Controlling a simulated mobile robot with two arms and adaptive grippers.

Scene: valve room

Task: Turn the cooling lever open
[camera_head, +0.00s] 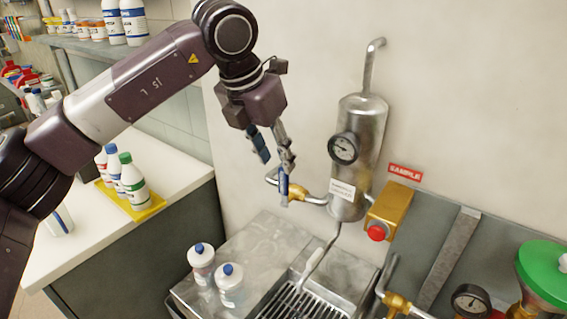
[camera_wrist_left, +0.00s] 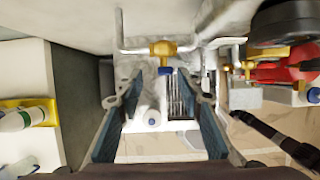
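A blue lever (camera_head: 284,186) hangs on a brass valve (camera_head: 297,191) on the pipe at the left of a steel cylinder (camera_head: 358,150). In the left wrist view the brass valve (camera_wrist_left: 163,49) shows ahead, with the blue lever end (camera_wrist_left: 166,71) seen between the finger lines. My left gripper (camera_head: 275,161) points down just above the lever in the head view. Its two fingers are spread and hold nothing, as the left wrist view (camera_wrist_left: 163,104) also shows. I cannot tell whether a finger touches the lever.
Two blue-capped bottles (camera_head: 201,262) stand on the steel sink top (camera_head: 262,240). A white counter (camera_head: 75,243) with a yellow tray (camera_head: 145,213) of bottles is at left.

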